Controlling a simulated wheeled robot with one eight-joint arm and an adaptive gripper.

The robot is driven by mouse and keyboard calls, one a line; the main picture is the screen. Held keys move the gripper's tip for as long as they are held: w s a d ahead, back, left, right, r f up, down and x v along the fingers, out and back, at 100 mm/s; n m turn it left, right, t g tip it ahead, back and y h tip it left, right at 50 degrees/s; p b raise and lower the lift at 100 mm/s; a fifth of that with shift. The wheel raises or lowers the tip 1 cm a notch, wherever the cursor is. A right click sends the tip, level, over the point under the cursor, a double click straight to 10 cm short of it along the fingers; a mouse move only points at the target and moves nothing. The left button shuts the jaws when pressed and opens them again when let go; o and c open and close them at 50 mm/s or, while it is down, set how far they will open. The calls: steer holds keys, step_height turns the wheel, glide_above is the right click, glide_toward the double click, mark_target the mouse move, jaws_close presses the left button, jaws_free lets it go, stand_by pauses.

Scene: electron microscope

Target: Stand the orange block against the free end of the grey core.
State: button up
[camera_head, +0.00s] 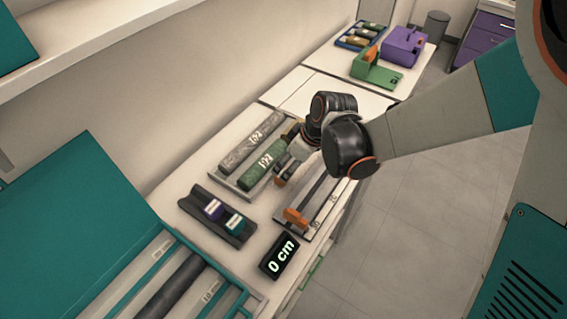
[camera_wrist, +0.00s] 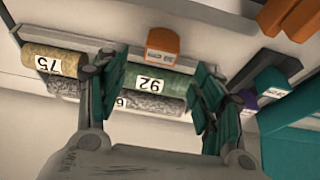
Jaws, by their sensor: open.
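The grey core (camera_head: 252,142) lies in a tray, parallel to the green core (camera_head: 263,166). It also shows in the wrist view (camera_wrist: 150,106), partly behind the green core labelled 92 (camera_wrist: 165,83) and my fingers. An orange block (camera_wrist: 162,43) with a grey labelled face stands beside the green core. In the head view an orange block (camera_head: 280,181) shows just below my gripper (camera_head: 290,165). In the wrist view my gripper (camera_wrist: 158,100) is open and empty, with the green core showing between its fingers.
A tan core labelled 75 (camera_wrist: 52,62) lies in line with the green core. An orange slider (camera_head: 295,217) sits on a measuring rail beside the tray. A dark holder (camera_head: 215,215) with small labelled blocks and a 0 cm display (camera_head: 279,256) stand in front.

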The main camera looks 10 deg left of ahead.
mark_target(282, 173)
steer(key=b+x, duration=0.3)
steer(key=x, duration=0.4)
steer(key=shift+a+f, duration=0.1)
steer(key=shift+f, duration=0.2)
steer(key=c, duration=1.2)
steer(key=shift+r, duration=0.2)
